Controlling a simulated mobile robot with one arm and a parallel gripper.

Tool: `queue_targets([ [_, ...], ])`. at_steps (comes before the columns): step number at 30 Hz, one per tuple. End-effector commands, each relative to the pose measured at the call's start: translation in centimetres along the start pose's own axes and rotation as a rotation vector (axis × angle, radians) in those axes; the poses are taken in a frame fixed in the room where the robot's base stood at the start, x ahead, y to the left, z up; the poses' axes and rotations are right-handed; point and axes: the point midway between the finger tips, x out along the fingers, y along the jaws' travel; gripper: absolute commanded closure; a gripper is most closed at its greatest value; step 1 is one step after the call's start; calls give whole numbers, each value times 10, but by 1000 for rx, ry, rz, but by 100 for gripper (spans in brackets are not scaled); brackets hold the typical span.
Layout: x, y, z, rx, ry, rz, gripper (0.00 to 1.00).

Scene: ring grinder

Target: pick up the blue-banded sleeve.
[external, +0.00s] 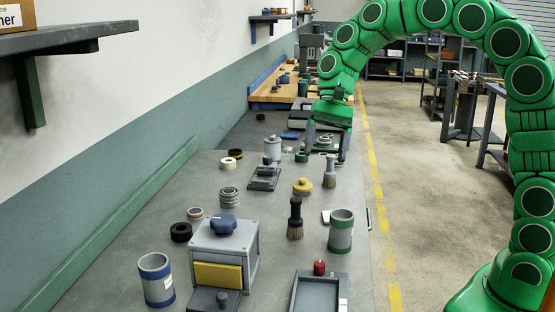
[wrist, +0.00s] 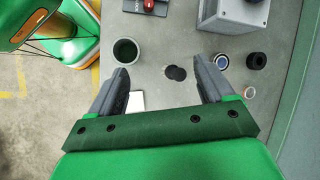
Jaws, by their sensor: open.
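The blue-banded sleeve (external: 156,280) is a grey open-topped cylinder with blue bands and a white label. It stands upright at the near left of the bench in the external view, left of the grey box. I do not see it in the wrist view. My gripper (external: 326,154) is over the farther part of the bench, well away from the sleeve. In the wrist view my gripper (wrist: 160,68) points down with its two dark fingers wide apart and nothing held between them.
The grey box (external: 238,250) with a blue knob stands close beside the sleeve. A green-banded sleeve (external: 341,232) stands at the right, also in the wrist view (wrist: 125,50). A black ring (external: 181,232) and a tray (external: 303,293) are nearby. The wall borders the bench's left.

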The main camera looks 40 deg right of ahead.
Motion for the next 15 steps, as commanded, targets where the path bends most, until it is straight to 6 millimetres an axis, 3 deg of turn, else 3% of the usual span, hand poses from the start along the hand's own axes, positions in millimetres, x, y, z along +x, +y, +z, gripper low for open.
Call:
queue_targets([
  [15,43,-123,-26,109,-149,-73,19],
])
